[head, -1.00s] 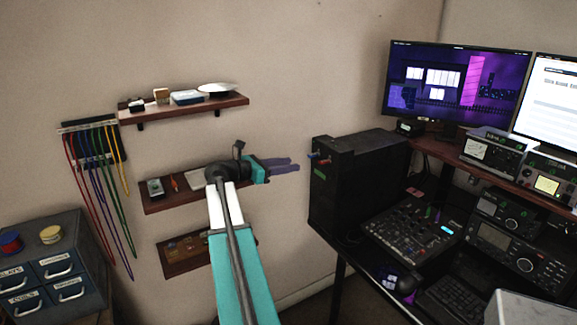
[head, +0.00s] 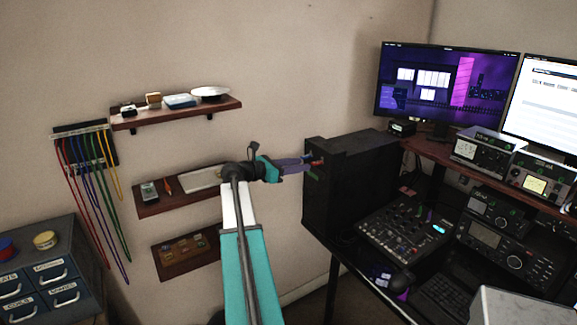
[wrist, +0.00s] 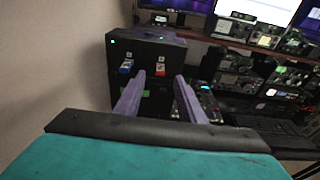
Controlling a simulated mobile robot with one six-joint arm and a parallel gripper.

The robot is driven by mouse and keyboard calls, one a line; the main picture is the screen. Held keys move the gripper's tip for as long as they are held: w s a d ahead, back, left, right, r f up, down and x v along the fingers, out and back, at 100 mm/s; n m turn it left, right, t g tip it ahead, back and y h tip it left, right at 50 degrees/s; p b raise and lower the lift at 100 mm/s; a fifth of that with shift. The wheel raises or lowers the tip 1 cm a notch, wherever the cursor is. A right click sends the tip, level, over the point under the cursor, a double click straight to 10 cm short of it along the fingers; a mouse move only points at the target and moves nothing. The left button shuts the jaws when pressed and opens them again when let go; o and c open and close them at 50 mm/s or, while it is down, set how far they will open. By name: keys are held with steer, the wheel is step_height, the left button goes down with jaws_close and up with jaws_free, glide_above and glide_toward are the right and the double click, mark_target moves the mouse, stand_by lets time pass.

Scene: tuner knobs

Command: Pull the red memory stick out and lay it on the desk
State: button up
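The red memory stick (wrist: 160,69) sticks out of the front of the black computer case (wrist: 150,48), right of a blue stick (wrist: 126,66) in the wrist view. In the head view my gripper (head: 306,163) partly hides the sticks.
The desk (head: 345,262) holds the case, a mixer (head: 403,235), a mouse and radios, with monitors (head: 447,84) behind. Wall shelves (head: 180,205) with small items are left of my arm. The desk surface is crowded.

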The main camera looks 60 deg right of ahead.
mark_target(313, 163)
steer(key=shift+p+x, duration=0.85)
steer(key=shift+x, duration=2.75)
steer(key=shift+c, duration=0.2)
jaws_close()
steer(key=shift+w, duration=0.1)
